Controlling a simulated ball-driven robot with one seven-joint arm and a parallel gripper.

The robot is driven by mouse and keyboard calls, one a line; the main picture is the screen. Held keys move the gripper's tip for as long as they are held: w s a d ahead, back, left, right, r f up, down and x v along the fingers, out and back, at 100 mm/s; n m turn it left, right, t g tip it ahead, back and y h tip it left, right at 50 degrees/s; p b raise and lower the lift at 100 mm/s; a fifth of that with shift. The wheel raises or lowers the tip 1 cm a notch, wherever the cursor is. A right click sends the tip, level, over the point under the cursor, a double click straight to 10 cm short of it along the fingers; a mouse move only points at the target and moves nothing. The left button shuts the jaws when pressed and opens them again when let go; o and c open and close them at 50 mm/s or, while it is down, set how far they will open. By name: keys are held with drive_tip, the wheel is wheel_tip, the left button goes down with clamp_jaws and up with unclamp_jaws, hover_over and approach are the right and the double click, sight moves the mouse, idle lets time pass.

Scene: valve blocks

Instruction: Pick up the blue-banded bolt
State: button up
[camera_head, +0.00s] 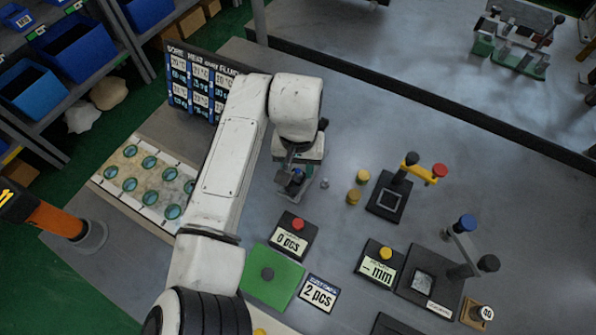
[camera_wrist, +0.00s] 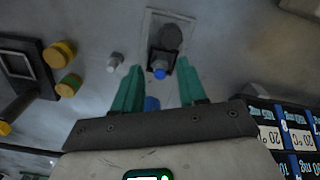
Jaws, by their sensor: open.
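My gripper (camera_wrist: 159,66) is open, with its two teal fingers spread apart. Ahead of and between the fingertips is a small dark fixture with a blue round end (camera_wrist: 160,74) on a pale plate (camera_wrist: 152,24). A second blue piece (camera_wrist: 152,103) shows between the fingers, close to the palm. I cannot tell which blue piece belongs to the blue-banded bolt. In the head view my gripper (camera_head: 292,182) is over the bench, with blue (camera_head: 297,174) showing at it; the arm hides much there. Nothing is visibly clamped.
A small grey bolt (camera_wrist: 115,61) stands beside the left finger.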

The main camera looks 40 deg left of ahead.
drive_tip(key=shift+f, duration=0.2)
clamp_jaws()
idle(0.4)
